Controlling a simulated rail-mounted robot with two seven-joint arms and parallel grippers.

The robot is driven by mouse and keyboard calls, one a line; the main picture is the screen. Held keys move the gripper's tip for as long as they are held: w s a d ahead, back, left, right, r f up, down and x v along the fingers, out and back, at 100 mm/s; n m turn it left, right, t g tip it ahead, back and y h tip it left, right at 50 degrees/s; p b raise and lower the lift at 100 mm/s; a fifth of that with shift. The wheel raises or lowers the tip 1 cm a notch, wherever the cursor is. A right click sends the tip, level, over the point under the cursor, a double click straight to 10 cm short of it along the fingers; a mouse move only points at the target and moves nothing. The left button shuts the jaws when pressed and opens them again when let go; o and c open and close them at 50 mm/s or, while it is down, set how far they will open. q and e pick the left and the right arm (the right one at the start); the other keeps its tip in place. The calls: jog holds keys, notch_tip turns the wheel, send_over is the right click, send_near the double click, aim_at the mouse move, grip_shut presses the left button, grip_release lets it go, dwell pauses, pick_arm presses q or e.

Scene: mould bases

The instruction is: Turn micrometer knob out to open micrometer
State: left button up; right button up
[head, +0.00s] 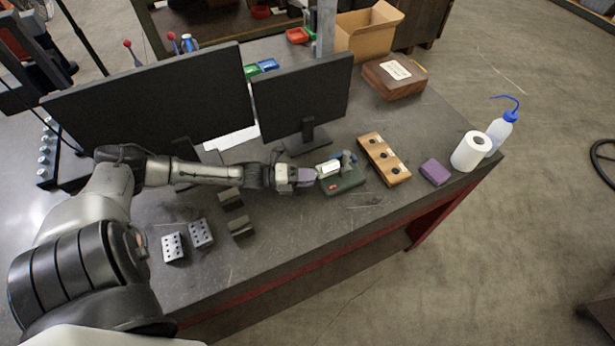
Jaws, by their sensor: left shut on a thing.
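The micrometer (329,168) sits in a green stand (344,183) on the dark workbench, in the middle of the head view. It is small here, with a light body and a blue-grey part at its right end. My left gripper (311,177) reaches in from the left and is shut on the left end of the micrometer, where the knob is. The fingers hide most of the knob. The gap between the measuring faces is too small to make out. My right gripper is not in view.
A wooden block with several holes (384,160) stands just right of the stand. Two monitors (300,97) stand behind my arm. Metal blocks (201,233) lie in front of it. A purple block (435,172), paper roll (470,152) and wash bottle (498,131) are at the right end.

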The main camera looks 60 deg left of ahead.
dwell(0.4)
pick_arm(q)
jog(key=o, duration=0.9)
